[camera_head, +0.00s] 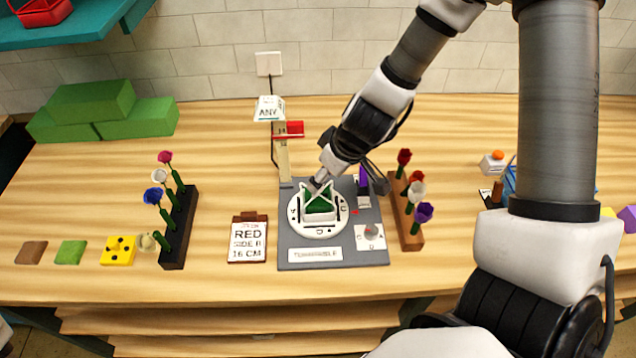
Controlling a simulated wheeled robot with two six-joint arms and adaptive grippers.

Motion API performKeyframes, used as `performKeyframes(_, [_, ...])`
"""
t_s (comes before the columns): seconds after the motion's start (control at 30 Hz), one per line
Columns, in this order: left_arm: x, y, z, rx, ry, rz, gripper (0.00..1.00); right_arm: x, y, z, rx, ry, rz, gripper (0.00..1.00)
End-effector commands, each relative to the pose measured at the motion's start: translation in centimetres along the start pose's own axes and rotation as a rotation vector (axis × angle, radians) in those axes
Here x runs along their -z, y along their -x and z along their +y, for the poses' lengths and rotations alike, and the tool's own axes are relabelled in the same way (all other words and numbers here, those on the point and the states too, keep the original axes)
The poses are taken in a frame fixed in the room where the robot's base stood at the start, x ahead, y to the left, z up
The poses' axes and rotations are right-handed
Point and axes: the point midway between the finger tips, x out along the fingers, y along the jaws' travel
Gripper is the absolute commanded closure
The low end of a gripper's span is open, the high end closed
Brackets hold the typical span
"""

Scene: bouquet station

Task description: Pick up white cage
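The white cage (321,212) stands on a round white disc (297,226) in the middle of a grey board (290,256). Something green shows inside the cage. My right gripper (319,187) reaches down from the upper right, with its tip at the top of the cage. The fingers are small and partly overlap the cage, so I cannot tell whether they touch it or are closed on it. My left gripper is not in view.
Flower racks stand left (171,247) and right (407,232) of the board. A clipboard (247,256) reading "RED SIDE B 16 CM" lies to its left. A post (283,160) with a red piece rises behind. Green blocks (95,105) sit back left. The front table edge is clear.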

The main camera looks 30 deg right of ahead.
Motion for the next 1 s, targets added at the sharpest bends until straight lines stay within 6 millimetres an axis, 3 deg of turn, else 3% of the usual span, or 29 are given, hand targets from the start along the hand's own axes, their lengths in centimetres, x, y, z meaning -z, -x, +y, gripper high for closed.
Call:
performKeyframes(0.23, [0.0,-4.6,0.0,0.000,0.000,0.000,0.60,-0.3,-4.8,-0.2,-0.002,0.002,0.001,0.38])
performKeyframes(0.53, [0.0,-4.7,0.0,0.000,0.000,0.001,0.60,0.0,-5.0,-0.2,0.000,-0.001,0.000,0.38])
performKeyframes(0.57, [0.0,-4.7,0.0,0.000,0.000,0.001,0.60,0.0,-5.0,-0.2,0.000,-0.001,0.000,0.44])
performKeyframes(0.7, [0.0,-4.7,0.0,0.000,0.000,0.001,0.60,0.0,-5.0,-0.2,0.000,0.000,0.000,0.91])
performKeyframes(1.0, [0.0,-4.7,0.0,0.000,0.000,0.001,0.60,0.0,-5.1,-0.2,0.000,0.000,0.000,0.91])
